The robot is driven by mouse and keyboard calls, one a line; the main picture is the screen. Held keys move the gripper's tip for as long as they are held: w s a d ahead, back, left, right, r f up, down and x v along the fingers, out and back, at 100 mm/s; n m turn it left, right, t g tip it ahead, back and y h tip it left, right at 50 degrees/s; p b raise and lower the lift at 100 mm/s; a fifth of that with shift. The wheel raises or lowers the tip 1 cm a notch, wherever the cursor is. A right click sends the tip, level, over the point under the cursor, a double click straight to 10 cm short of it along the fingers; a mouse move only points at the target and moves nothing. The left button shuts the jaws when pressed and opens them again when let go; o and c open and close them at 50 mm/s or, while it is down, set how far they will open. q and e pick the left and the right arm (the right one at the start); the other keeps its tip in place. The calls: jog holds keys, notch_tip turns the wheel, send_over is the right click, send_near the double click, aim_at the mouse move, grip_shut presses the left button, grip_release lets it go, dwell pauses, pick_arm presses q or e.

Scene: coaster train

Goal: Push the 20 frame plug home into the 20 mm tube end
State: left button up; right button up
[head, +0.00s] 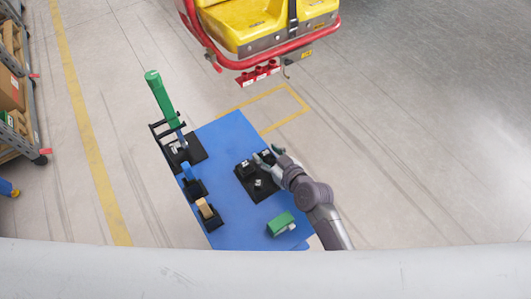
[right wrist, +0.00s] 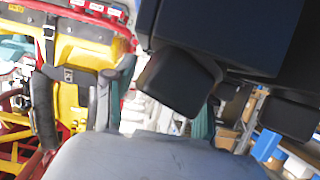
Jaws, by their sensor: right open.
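My right gripper (head: 268,157) is open over the far right part of the blue table, at the black tray (head: 246,172) with small dark and metal pieces. I cannot tell whether it touches one. Its dark fingers are apart in the right wrist view (right wrist: 242,98), with no piece clearly seen between them. A small metal piece (head: 258,183) stands on the tray, just nearer than the gripper. I cannot make out which piece is the 20 frame plug. The coaster train's red tube frame (head: 232,64) is beyond the table; I cannot pick out the 20 mm tube end. My left gripper is out of view.
On the blue table (head: 228,137), a green-handled tool (head: 161,98) stands in a black rack at left. Blue (head: 188,173) and tan (head: 205,209) pieces sit in black holders. A green block (head: 281,223) lies near right. Shelving (head: 30,115) stands far left.

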aim_at(268, 155)
jog(key=c, duration=0.4)
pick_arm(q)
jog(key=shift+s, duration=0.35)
pick_arm(e)
jog(key=c, duration=0.6)
jog(key=shift+c, duration=0.2)
jog(key=shift+r, duration=0.1)
notch_tip(268, 155, up, 4)
jog(key=shift+r, duration=0.1)
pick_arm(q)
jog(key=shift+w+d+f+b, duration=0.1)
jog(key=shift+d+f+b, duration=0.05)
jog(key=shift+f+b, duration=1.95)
pick_arm(e)
jog(key=w+d+r, duration=0.6)
jog(key=w+d, duration=0.1)
jog(key=w, duration=0.2)
jog(key=shift+d+r, duration=0.3)
jog(key=shift+d, duration=0.05)
jog(key=shift+s, duration=0.1)
